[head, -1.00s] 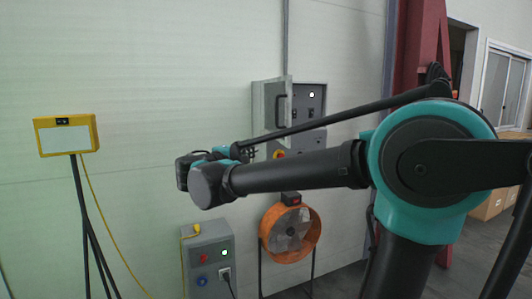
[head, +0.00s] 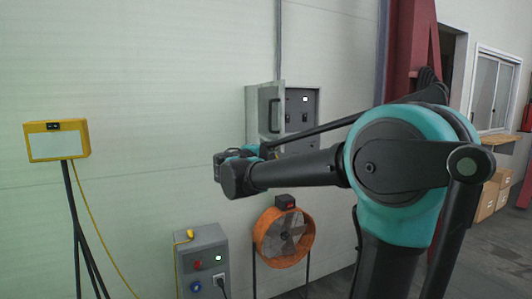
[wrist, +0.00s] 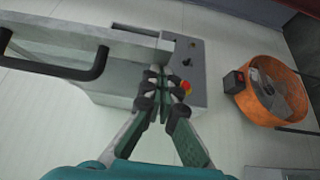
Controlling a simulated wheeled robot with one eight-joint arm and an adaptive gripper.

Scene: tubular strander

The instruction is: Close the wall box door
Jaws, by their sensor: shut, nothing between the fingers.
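The grey wall box (head: 303,104) is mounted on the wall, with switches and a white light on its front. Its door (head: 265,110) stands open on the left side, swung out from the box, with a dark handle on it. In the wrist view the door (wrist: 90,38) runs across the upper left, with its black handle (wrist: 60,68) at the far left.
An orange fan (head: 284,238) stands below the box and also shows in the wrist view (wrist: 268,92). A yellow lamp on a tripod (head: 57,141) stands at far left.

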